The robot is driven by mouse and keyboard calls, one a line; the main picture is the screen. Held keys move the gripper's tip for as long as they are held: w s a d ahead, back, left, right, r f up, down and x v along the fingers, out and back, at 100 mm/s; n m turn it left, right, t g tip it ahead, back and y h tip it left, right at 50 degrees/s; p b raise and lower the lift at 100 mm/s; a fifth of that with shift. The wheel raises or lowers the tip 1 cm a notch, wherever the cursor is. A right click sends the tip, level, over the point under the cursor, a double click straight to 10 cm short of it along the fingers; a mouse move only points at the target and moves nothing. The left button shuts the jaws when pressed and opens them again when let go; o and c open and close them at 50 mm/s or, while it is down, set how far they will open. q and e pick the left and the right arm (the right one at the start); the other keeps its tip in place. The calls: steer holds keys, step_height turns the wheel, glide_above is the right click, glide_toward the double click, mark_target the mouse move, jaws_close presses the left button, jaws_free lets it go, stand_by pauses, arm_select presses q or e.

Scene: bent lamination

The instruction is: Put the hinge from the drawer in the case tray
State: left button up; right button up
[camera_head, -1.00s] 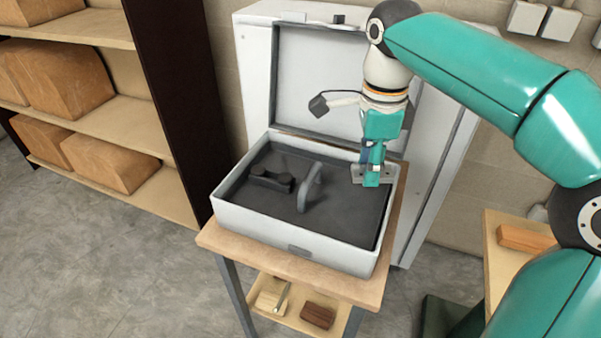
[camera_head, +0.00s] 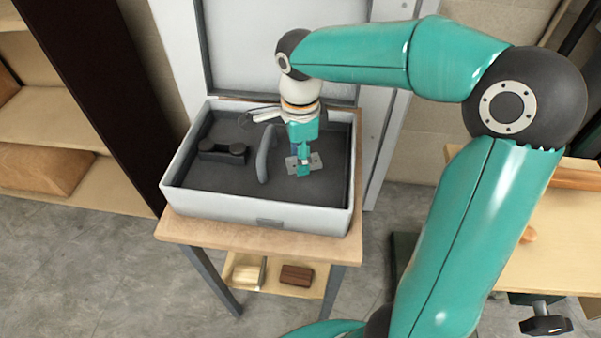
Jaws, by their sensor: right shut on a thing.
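The open case with its dark tray (camera_head: 215,178) stands on a small wooden table. My right gripper (camera_head: 303,168) is over the right part of the tray, pointing down and shut on the hinge (camera_head: 315,161), a small grey metal plate with holes. The hinge is low over the tray floor; I cannot tell whether it touches it. My left gripper is not in view, and no drawer can be made out.
A grey curved handle-like piece (camera_head: 268,152) stands in the tray just left of the hinge. A dark block-like piece (camera_head: 222,151) lies farther left. The raised lid (camera_head: 270,50) is behind. A wooden bench (camera_head: 545,245) is at the right.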

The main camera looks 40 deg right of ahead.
mark_target(300, 183)
steer(key=shift+f, duration=2.9)
steer(key=shift+f, duration=0.2)
steer(key=o, duration=1.2)
steer(key=shift+r, duration=0.1)
steer(key=shift+r, duration=0.1)
step_height(300, 183, up, 12)
steer(key=shift+r+p, duration=0.1)
steer(key=shift+p, duration=0.25)
